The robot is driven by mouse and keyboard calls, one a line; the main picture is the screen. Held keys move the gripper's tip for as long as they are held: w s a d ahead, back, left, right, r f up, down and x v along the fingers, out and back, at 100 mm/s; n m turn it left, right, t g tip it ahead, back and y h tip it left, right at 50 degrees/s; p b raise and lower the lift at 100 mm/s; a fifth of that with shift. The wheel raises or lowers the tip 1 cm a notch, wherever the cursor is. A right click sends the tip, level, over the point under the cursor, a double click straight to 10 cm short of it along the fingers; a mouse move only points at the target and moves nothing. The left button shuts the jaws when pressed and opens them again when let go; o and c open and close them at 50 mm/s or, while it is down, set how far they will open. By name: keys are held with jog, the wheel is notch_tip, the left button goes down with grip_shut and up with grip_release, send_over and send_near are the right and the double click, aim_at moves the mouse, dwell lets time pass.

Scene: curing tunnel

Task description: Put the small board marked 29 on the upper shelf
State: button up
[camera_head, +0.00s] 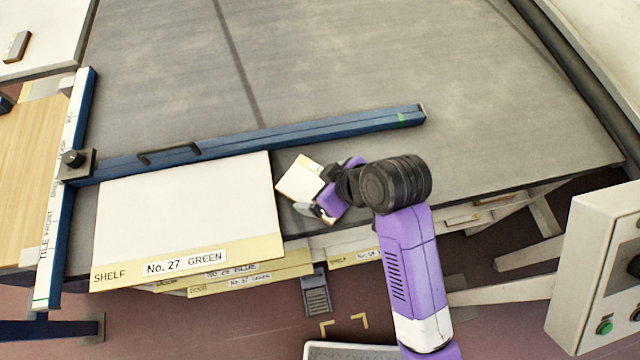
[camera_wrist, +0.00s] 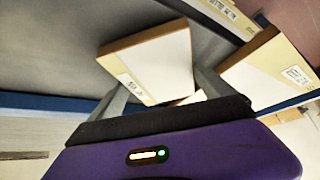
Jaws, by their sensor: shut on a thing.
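My gripper (camera_head: 317,193) is low over the near edge of the grey table and is shut on a small white board (camera_head: 299,178) with a yellowish edge strip. In the wrist view the small board (camera_wrist: 158,62) shows between the two fingers (camera_wrist: 166,93). Its label is too small to read, so I cannot tell whether it says 29. It lies just right of a large board (camera_head: 190,215) marked SHELF No. 27 GREEN. I cannot tell which surface is the upper shelf.
A blue bar (camera_head: 260,139) crosses the grey table (camera_head: 390,60) behind the boards. More labelled boards (camera_head: 250,281) stick out below the table's near edge. A control box (camera_head: 590,270) with buttons stands at the right. The grey surface beyond the bar is clear.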

jog(key=shift+f, duration=0.3)
jog(key=o, duration=1.1)
jog(key=shift+r, duration=0.1)
jog(key=shift+r, duration=0.2)
jog(key=v, duration=1.2)
jog(key=shift+b, duration=0.3)
jog(key=shift+f, duration=0.15)
